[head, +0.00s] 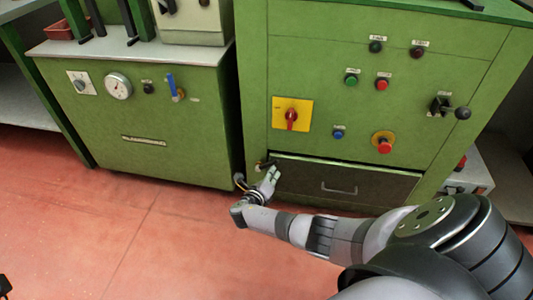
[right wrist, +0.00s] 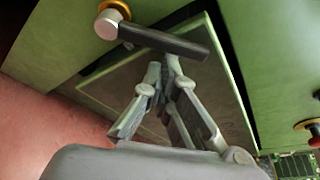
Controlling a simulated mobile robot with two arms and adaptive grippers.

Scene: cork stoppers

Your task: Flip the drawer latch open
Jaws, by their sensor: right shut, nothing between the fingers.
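The drawer (head: 300,179) is a dark panel with a metal pull handle, low in the green machine cabinet, and it looks closed. The drawer latch (head: 262,165) sits at its upper left corner. In the right wrist view the latch (right wrist: 165,40) is a black bar on a silver hub with a brass ring, lying across the drawer's corner. My right gripper (head: 274,173) is shut and empty at the latch. In the right wrist view its fingertips (right wrist: 165,62) are right at the bar's edge; I cannot tell whether they touch.
The cabinet front above the drawer carries a red rotary switch on a yellow plate (head: 305,113), several buttons, and a protruding black lever (head: 450,109). A second green cabinet (head: 140,110) with a gauge stands at left. The red floor (head: 130,230) in front is clear.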

